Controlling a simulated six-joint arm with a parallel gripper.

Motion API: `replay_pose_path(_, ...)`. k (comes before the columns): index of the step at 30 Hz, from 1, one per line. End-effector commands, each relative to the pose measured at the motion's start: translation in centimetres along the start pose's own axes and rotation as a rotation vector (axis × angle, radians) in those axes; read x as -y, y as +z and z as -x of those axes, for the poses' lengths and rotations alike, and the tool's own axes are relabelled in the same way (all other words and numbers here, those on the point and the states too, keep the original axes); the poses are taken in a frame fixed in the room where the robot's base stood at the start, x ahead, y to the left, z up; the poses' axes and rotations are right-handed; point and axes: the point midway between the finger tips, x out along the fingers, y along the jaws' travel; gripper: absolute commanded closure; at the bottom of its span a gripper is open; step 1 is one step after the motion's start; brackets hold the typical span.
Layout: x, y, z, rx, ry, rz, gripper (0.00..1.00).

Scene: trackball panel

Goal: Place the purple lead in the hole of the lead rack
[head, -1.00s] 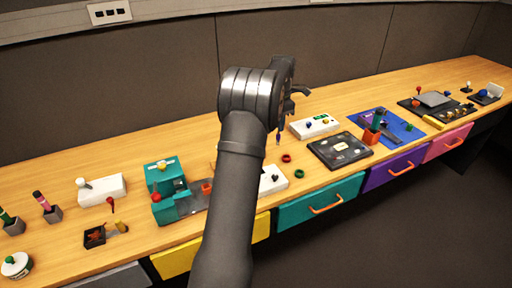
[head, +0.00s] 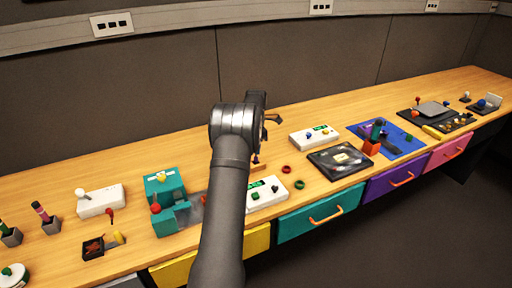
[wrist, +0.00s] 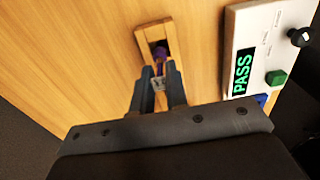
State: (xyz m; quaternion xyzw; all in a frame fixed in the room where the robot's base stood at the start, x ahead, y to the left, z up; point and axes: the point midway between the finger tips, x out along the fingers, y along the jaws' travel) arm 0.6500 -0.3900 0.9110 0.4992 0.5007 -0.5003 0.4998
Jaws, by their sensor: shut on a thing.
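The purple lead (wrist: 160,52) is between the fingers of my gripper (wrist: 158,78) in the wrist view, its purple end pointing away from me. The fingers are shut on it. The wooden lead rack (wrist: 145,35) lies just past the fingertips, with a dark hole. The purple end appears at or over this hole; I cannot tell how far in it is. In the head view my gripper (head: 256,157) is mostly hidden behind my arm, low over the bench. A piece of the wooden rack (head: 262,166) shows beside it.
A white box with a PASS display (wrist: 243,74) stands right of the rack in the wrist view. In the head view a teal device (head: 165,200) stands left of my arm, and red and green rings (head: 299,184) lie to the right. The bench behind is clear.

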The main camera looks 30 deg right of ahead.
Motion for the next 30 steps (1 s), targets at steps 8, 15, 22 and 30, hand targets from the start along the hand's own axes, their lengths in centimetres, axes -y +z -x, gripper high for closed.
replay_pose_path(8,0.0,0.0,-0.1,0.000,0.001,0.000,1.00)
replay_pose_path(15,0.0,0.0,-0.2,0.001,0.001,0.000,0.65)
replay_pose_path(22,0.0,0.0,-0.1,0.001,0.002,0.000,0.65)
replay_pose_path(30,-0.1,0.1,3.9,0.003,0.004,0.000,0.65)
